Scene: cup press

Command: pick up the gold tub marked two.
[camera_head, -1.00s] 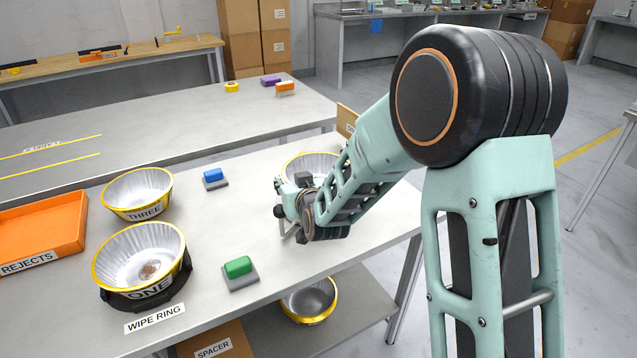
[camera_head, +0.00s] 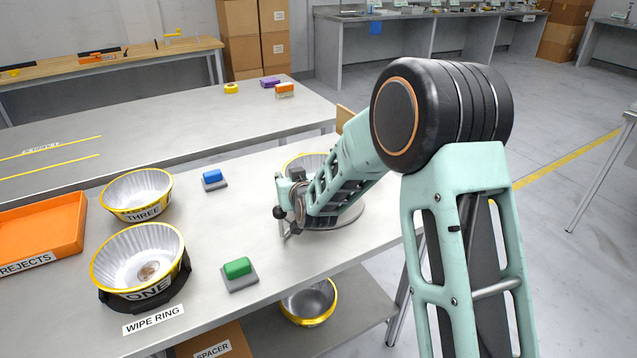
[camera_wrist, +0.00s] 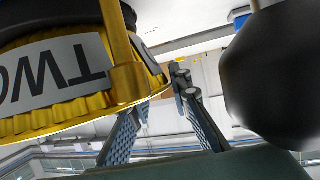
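The gold tub marked TWO (camera_wrist: 60,85) fills the left of the wrist view, its label upside down and its rim cutting across in front of one finger. My gripper (camera_wrist: 165,125) shows its two ridged fingers apart, with a gap between them and nothing clearly gripped. In the head view my gripper (camera_head: 284,225) is low over the table, left of my forearm. A gold-rimmed tub (camera_head: 303,160) stands just behind my arm, partly hidden, with its label not visible. I cannot tell for sure that it is the one marked TWO.
Tub THREE (camera_head: 137,190) and tub ONE (camera_head: 125,255), seated in a black ring, stand at left beside the orange rejects tray (camera_head: 40,235). A green button (camera_head: 238,268) and a blue button (camera_head: 212,177) are on the table. Another tub (camera_head: 310,303) sits on the lower shelf.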

